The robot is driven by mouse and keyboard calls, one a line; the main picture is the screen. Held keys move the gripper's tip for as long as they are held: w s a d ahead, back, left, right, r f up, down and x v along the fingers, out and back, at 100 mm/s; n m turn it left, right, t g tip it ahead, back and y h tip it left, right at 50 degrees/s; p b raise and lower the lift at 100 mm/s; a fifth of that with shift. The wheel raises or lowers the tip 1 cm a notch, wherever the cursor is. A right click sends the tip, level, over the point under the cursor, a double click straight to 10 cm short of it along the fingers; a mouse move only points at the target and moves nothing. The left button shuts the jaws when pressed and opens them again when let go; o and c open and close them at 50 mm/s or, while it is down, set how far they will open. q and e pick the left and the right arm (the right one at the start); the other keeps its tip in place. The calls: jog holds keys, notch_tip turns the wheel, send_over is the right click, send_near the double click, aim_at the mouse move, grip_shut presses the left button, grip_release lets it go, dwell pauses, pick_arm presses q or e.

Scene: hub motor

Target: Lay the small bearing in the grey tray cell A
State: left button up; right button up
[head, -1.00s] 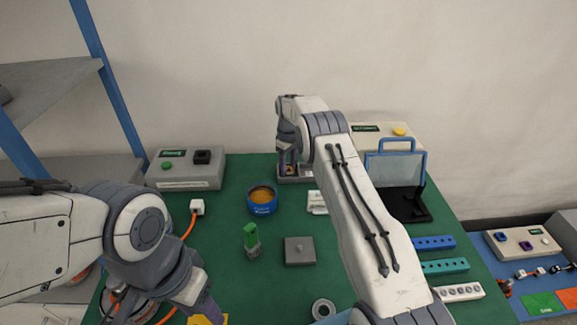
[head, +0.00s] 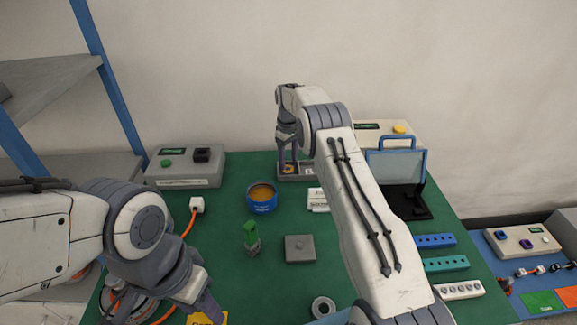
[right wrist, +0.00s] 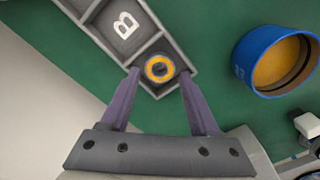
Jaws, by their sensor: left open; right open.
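The small bearing (right wrist: 160,69), an orange-yellow ring with a dark centre, lies in the end cell of the grey tray (right wrist: 156,38), beside the cell marked B. It covers any letter in its own cell. My right gripper (right wrist: 161,73) is open, with one fingertip on each side of the bearing and gaps showing between. In the head view the tray (head: 308,178) stands at the back of the green table, with the bearing (head: 289,169) under my right gripper (head: 287,162). My left gripper (head: 208,306) is at the bottom left, its fingertips partly out of frame.
A blue cup (head: 262,198) with an orange inside stands near the tray and shows in the right wrist view (right wrist: 262,62). A grey block (head: 300,248), a green-topped part (head: 251,238) and a metal ring (head: 322,307) lie nearer. A box with a green button (head: 184,166) stands back left.

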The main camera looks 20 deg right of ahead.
notch_tip(320, 180, up, 9)
jog(key=s+a+r+n, duration=0.1)
jog(key=s+a+r, duration=0.4)
jog(key=s+a, duration=0.4)
jog(key=s+a+r, duration=0.5)
jog(key=s+a, duration=0.2)
jog(key=a, duration=0.4)
jog(key=s+f, duration=0.2)
jog(key=s, duration=1.3)
jog(key=s+f+y, duration=0.1)
jog(key=s+f, duration=0.1)
jog(key=s, duration=1.3)
jog(key=shift+a, duration=0.25)
jog(key=shift+r, duration=0.25)
